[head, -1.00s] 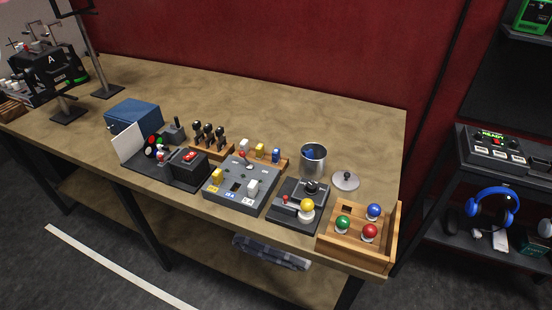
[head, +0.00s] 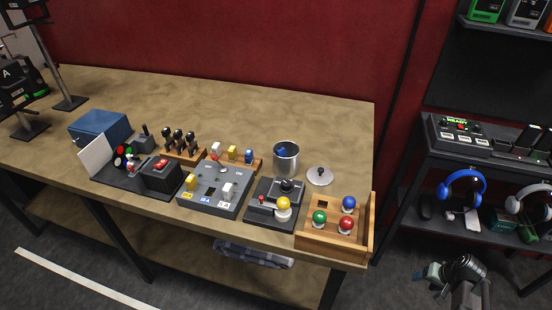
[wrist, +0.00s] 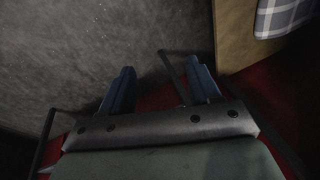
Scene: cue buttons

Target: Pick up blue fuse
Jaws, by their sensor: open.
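The blue fuse (head: 249,156) stands upright at the right end of a wooden rack (head: 260,164), beside a yellow fuse (head: 232,152) and a white one (head: 216,149). The rack is behind the grey fuse box (head: 212,207), which holds a yellow fuse (head: 190,182) and a white fuse (head: 229,190) with a dark open slot between them. In the wrist view my gripper (wrist: 160,78) is open and empty, its two fingers wide apart over the floor. Part of my arm shows at the lower right of the head view, well away from the fuses.
A metal cup (head: 286,164) with something blue inside stands right of the rack, its lid (head: 319,176) beside it. A joystick box (head: 272,214) and wooden button box (head: 330,243) line the front edge. A lever stand (head: 180,153) is left. The table's back is clear.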

